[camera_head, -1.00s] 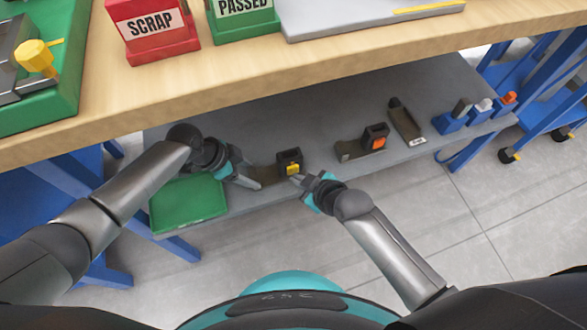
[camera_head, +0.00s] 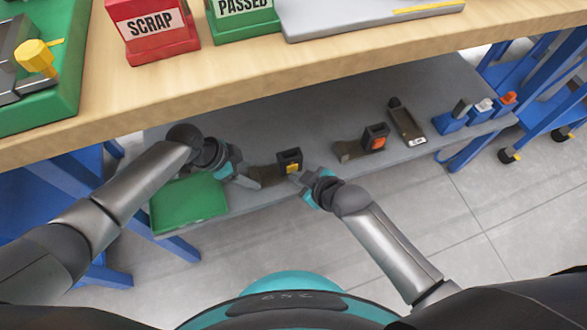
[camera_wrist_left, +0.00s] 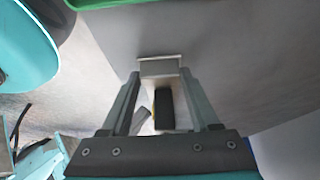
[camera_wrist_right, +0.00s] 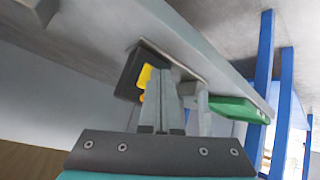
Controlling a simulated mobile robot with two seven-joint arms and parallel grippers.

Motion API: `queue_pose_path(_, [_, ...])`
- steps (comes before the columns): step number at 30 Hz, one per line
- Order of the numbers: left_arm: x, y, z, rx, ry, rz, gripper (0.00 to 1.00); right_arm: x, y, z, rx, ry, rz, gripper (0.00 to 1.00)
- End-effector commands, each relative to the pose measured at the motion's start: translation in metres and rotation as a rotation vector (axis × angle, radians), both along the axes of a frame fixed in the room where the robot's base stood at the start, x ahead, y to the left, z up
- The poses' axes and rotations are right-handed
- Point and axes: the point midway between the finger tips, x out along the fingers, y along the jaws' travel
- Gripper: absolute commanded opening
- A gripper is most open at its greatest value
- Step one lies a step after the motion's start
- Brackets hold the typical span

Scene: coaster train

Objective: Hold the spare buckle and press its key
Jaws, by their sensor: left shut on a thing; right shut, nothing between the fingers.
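The buckle (camera_head: 289,157) is a black block with a yellow key (camera_head: 292,168) on its front and a brown strap end (camera_head: 267,174). It is at the near part of the grey shelf. My left gripper (camera_head: 250,180) is shut on the brown end, left of the block. In the left wrist view a dark block (camera_wrist_left: 162,108) shows between its fingers. My right gripper (camera_head: 295,178) is shut and empty, its tips at the key. In the right wrist view the tips overlap the yellow key (camera_wrist_right: 145,77); I cannot tell how far it is pressed.
A similar buckle with an orange key (camera_head: 377,143) lies to the right on the grey shelf (camera_head: 330,115). Beyond it are a dark labelled piece (camera_head: 405,122) and small blue holders (camera_head: 455,120). A green tray (camera_head: 188,203) is at the left. The wooden bench (camera_head: 250,75) overhangs the shelf.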

Motion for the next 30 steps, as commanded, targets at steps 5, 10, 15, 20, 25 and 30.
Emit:
queue_pose_path(5, [-0.003,0.001,-0.003,0.006,0.008,-0.003,0.00,-0.006,-0.001,0.001,0.002,-0.003,0.000,0.00])
queue_pose_path(10, [-0.003,0.001,-0.003,0.006,0.007,-0.003,0.00,-0.015,-0.004,0.001,0.000,-0.002,0.000,0.00])
queue_pose_path(15, [-0.003,0.001,-0.003,0.006,0.008,-0.002,0.00,-0.017,-0.005,0.001,0.000,-0.003,0.000,0.00])
queue_pose_path(20, [-0.003,0.001,-0.003,0.005,0.008,-0.002,0.00,-0.017,-0.005,0.001,0.000,-0.002,0.000,0.00])
queue_pose_path(25, [-0.003,0.001,-0.003,0.005,0.008,-0.002,0.00,-0.027,-0.008,0.000,0.000,0.001,0.000,0.00])
queue_pose_path(30, [-0.003,0.001,-0.003,0.005,0.008,-0.002,0.00,-0.044,-0.013,0.000,0.000,0.000,0.000,0.00])
